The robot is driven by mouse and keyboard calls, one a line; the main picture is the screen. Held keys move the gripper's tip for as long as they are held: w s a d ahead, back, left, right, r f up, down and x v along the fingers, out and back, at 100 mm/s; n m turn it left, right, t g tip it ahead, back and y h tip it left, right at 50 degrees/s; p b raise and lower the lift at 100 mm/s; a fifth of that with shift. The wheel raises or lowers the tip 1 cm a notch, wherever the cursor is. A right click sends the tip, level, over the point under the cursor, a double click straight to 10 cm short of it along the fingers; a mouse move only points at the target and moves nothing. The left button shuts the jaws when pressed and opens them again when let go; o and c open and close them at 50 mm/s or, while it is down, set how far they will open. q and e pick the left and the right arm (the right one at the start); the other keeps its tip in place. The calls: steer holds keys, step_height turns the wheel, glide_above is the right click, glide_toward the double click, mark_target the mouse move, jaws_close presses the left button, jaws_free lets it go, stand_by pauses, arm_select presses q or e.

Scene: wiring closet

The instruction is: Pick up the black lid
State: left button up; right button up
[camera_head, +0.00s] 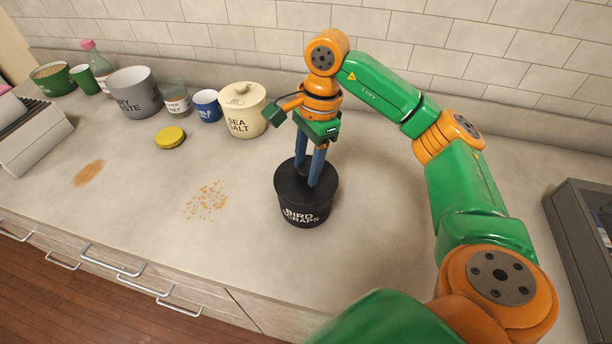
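The black lid (289,178) sits on top of a black canister (304,212) labelled "BIRD SCRAPS", standing upright near the middle of the counter. My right gripper (309,183) points down from above, its two blue-grey fingers reaching the top of the lid with a narrow gap between them. The fingers hide the middle of the lid, so I cannot tell whether they are closed on a knob. The lid looks level and seated on the canister. My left gripper is not in view.
A cream "SEA SALT" jar (243,121), a blue cup (207,107) and a grey canister (136,101) stand along the back. A yellow lid (170,138) and scattered crumbs (206,201) lie left. A dark grey case (580,235) is at right. Counter around the canister is clear.

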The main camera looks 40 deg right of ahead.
jaws_close()
steer(key=shift+r, duration=0.15)
step_height(320, 180, up, 2)
steer(key=shift+w+r, duration=0.1)
steer(key=shift+r, duration=0.15)
steer(key=s+a+r, duration=0.7)
steer(key=s+r, duration=0.3)
steer(key=s, duration=0.2)
steer(key=shift+a, duration=0.2)
steer(key=shift+r, duration=0.1)
